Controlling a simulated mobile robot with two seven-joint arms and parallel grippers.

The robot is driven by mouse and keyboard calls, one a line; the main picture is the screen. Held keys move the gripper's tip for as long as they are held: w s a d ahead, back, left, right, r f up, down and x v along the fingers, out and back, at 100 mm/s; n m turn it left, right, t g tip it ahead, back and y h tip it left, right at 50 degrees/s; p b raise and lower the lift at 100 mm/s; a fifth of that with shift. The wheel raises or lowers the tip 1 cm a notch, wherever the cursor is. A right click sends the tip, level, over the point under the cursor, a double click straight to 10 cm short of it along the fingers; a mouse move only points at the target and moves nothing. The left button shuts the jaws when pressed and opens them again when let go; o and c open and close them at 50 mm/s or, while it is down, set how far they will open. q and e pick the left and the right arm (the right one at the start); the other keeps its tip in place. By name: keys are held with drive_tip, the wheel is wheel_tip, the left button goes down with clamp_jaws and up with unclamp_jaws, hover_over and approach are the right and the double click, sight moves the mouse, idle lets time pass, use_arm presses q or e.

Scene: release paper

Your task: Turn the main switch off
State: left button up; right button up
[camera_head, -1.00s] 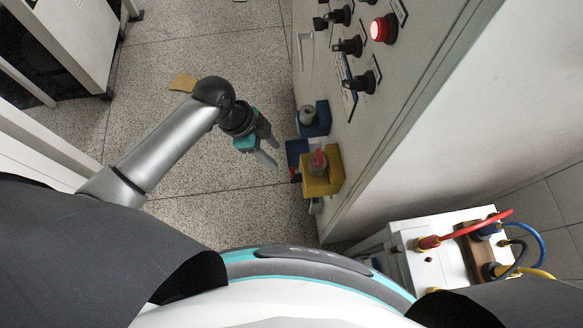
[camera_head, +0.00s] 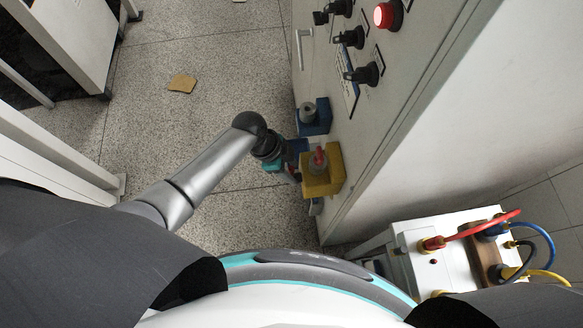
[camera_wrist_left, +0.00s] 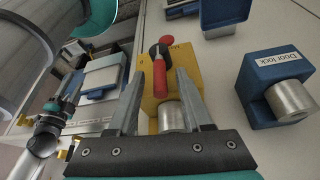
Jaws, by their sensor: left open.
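The main switch is a red handle (camera_wrist_left: 160,78) on a yellow box (camera_wrist_left: 185,85), with a silver cylinder (camera_wrist_left: 171,115) below the handle in the left wrist view. In the head view the yellow box (camera_head: 322,184) with the red handle (camera_head: 319,157) sits low on the grey cabinet's front. My left gripper (camera_head: 290,166) is beside the box, its fingertips partly hidden. In the left wrist view the gripper (camera_wrist_left: 161,80) is open, one finger on each side of the red handle. I cannot tell whether either finger touches it. My right gripper is not in view.
A blue box labelled "Door lock" (camera_wrist_left: 272,90) is beside the yellow box. The cabinet (camera_head: 400,100) carries black knobs (camera_head: 362,74) and a lit red lamp (camera_head: 387,15). A white unit with coloured cables (camera_head: 410,255) stands at lower right. Open floor (camera_head: 200,130) lies left.

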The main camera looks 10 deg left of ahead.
use_arm(q)
drive_tip(key=shift+c, duration=0.4)
clamp_jaws()
idle(0.9)
